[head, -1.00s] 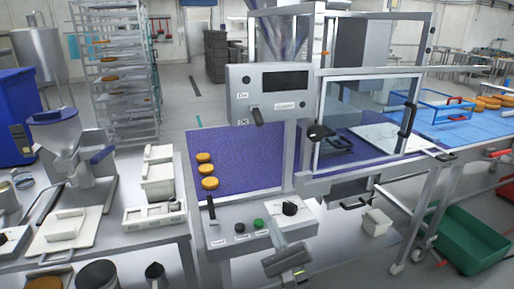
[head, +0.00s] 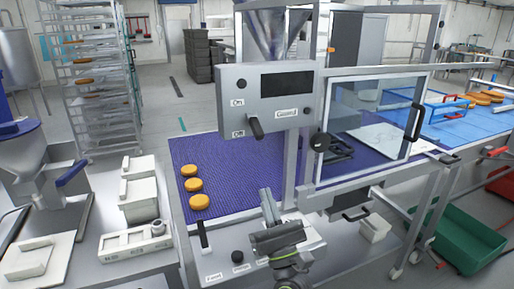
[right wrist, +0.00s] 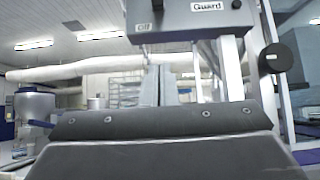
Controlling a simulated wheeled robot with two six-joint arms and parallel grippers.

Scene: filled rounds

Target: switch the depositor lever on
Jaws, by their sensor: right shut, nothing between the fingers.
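The depositor's grey control box (head: 290,85) has a dark screen and labels On, Off and Guard. Its black lever (head: 255,127) hangs tilted down beside the Off label, below On. My right gripper (head: 266,197) points up with shut, empty fingers, below the box and apart from the lever. My left gripper is not in view.
A clear guard door (head: 365,120) with a black knob (head: 320,142) stands right of the box. Three orange rounds (head: 194,186) lie on the purple belt (head: 225,160). A lower panel (head: 225,265) has a black lever and knobs. A green crate (head: 460,240) stands at right.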

